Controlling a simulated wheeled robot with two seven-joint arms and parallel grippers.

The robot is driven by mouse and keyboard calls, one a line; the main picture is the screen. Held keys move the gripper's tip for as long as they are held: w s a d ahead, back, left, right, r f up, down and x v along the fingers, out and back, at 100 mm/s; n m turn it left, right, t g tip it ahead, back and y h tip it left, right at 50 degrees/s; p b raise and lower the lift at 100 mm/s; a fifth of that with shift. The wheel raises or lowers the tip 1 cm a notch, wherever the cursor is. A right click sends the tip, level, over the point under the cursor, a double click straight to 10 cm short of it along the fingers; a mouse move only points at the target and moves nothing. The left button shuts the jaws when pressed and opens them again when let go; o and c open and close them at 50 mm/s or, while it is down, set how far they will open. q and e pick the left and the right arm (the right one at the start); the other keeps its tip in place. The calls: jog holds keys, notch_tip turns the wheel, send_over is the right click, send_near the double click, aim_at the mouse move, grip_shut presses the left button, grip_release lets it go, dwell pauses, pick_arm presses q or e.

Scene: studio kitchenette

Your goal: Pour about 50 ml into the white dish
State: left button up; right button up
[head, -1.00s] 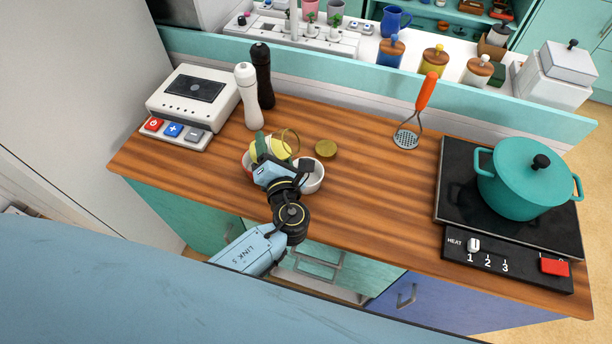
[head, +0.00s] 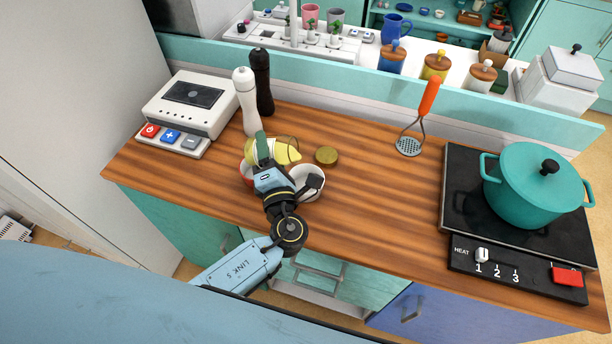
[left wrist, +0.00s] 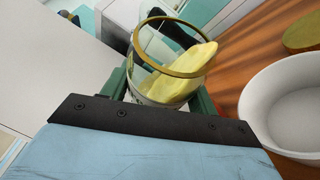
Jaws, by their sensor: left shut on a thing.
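My left gripper (head: 264,150) is shut on a clear glass jar (left wrist: 150,48) with a gold rim. The jar also shows in the head view, partly hidden by my gripper. It holds something yellow (left wrist: 182,75), which lies against the side toward the dish and reaches up to the rim. The jar looks tilted. The white dish (head: 310,190) stands on the counter just right of my gripper, partly covered by it. In the left wrist view the dish (left wrist: 290,115) is at the right, and its visible inside looks empty. My right gripper is out of view.
A gold lid (head: 326,156) lies behind the dish. A red bowl (head: 246,172) is partly hidden left of my gripper. White (head: 247,105) and black (head: 262,82) mills stand behind, near a white scale (head: 190,103).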

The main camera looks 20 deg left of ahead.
pick_arm(q)
jog(key=shift+r+m+t+p, duration=0.3)
jog(key=shift+r+m+p, duration=0.25)
jog(key=shift+m+p, duration=0.2)
jog(key=shift+a, duration=0.35)
jog(key=shift+f+m+t, duration=0.15)
jog(key=shift+m+t, duration=0.15)
jog(key=shift+m, duration=0.15)
dwell(1.3)
jog(key=shift+n, duration=0.7)
jog(key=shift+a+f+n+g+b, duration=0.15)
jog(key=shift+f+n+g+b, duration=0.45)
jog(key=shift+b, duration=0.55)
jog(key=shift+r, duration=0.15)
